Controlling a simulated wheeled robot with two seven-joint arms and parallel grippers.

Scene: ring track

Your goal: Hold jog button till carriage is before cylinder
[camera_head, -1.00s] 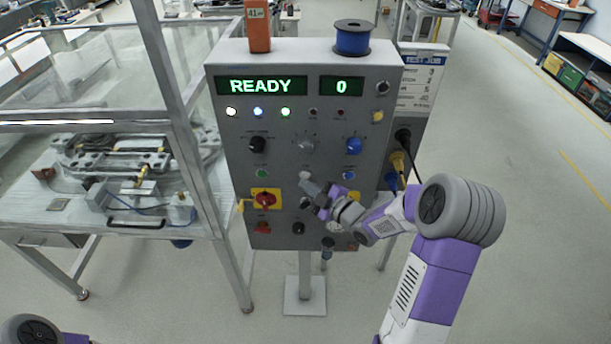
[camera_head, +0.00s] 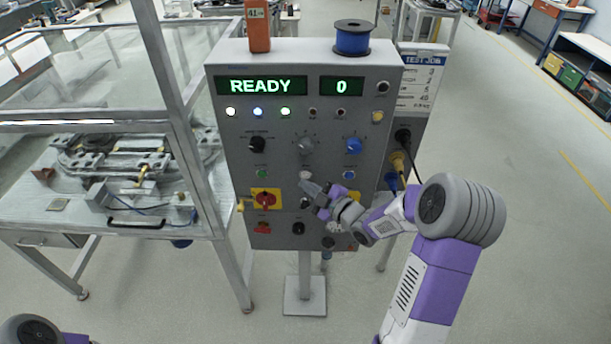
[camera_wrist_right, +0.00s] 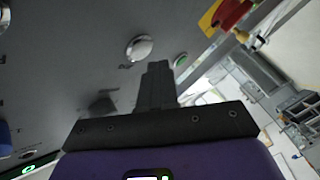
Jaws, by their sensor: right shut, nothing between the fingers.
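The grey control panel (camera_head: 325,130) shows READY and 0 on its displays. A pale round button (camera_head: 305,175), which I take for the jog button, is at its middle. It also shows in the right wrist view (camera_wrist_right: 140,47), just beyond the fingertips. My right gripper (camera_head: 308,185) is shut and empty, its tips close to this button; I cannot tell whether they touch. The shut fingers also show in the right wrist view (camera_wrist_right: 156,70). The track assembly (camera_head: 110,150) lies on the bench at left; carriage and cylinder are too small to tell apart. My left gripper is out of view.
Black and blue knobs (camera_head: 354,146) sit above. A framed guard (camera_head: 175,100) surrounds the bench.

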